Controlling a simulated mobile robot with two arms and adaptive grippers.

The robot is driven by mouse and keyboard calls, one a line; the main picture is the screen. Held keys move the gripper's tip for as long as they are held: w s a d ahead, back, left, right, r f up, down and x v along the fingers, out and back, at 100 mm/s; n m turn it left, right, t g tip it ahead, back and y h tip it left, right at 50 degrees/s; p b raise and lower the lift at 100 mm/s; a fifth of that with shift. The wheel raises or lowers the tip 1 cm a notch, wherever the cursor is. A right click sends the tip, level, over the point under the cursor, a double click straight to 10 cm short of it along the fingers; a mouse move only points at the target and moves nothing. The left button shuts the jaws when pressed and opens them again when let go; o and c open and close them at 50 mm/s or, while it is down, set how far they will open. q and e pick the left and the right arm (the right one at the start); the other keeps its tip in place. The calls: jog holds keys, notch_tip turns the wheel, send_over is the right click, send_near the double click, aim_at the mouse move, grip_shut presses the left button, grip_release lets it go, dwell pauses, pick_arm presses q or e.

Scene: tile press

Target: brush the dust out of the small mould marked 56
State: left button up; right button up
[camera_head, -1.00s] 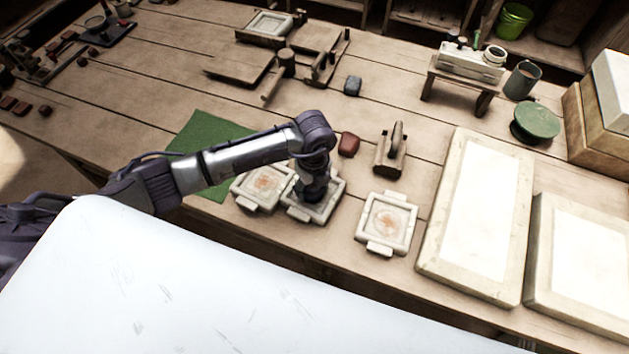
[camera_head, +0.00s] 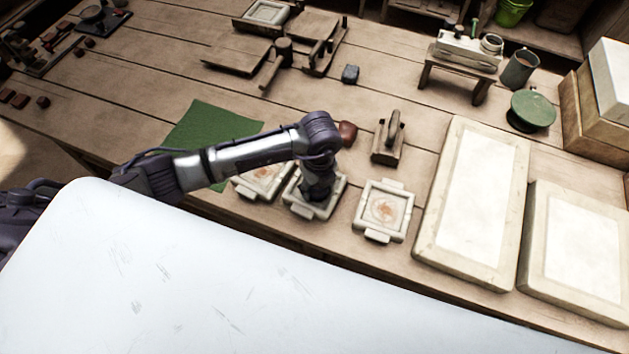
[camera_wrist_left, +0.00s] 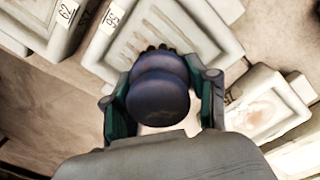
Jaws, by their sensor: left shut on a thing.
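Three small pale moulds stand in a row near the table's front edge. The middle mould (camera_head: 299,207) bears the label 56 in the left wrist view (camera_wrist_left: 112,18). My left gripper (camera_head: 318,188) is over it, pointing down and hiding much of its inside. In the left wrist view its fingers (camera_wrist_left: 161,100) are shut on the round dark knob of a brush (camera_wrist_left: 160,82); dark bristles show just beyond the knob, at the mould's floor. Faint brownish streaks show on that floor. My right gripper is not in view.
The left mould (camera_head: 246,187), marked 62 in the wrist view, and the right mould (camera_head: 385,210) stand close by; both hold orange-brown dust. Large pale slabs (camera_head: 472,200) lie at the right. A wooden block with a handle (camera_head: 388,150) and a green mat (camera_head: 205,135) lie behind.

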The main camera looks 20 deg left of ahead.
pick_arm(q)
jog(key=shift+s+d+f, duration=0.1)
jog(key=shift+s+d, duration=0.2)
jog(key=shift+d, duration=0.6)
jog(key=shift+w+d+b, duration=0.2)
jog(key=shift+w+b, duration=0.15)
jog(key=shift+w, duration=0.8)
jog(key=shift+w+a+b, duration=0.2)
jog(key=shift+w+b, duration=0.3)
jog(key=shift+w, duration=0.15)
jog(key=shift+w+a, duration=0.3)
jog(key=shift+a, duration=0.5)
jog(key=shift+a+p, duration=0.3)
jog(key=shift+a, duration=0.6)
jog(key=shift+s+p, duration=0.9)
jog(key=shift+s, duration=0.55)
jog(key=shift+s+d+f, duration=0.15)
jog(key=shift+s+d, duration=0.2)
jog(key=shift+d, duration=0.45)
jog(key=shift+s+d, duration=0.3)
jog(key=shift+d, duration=0.5)
jog(key=shift+w+a, duration=0.3)
jog(key=shift+w, duration=0.35)
jog(key=shift+w+a+b, duration=0.45)
jog(key=shift+w+a, duration=0.1)
jog(key=shift+w, duration=0.2)
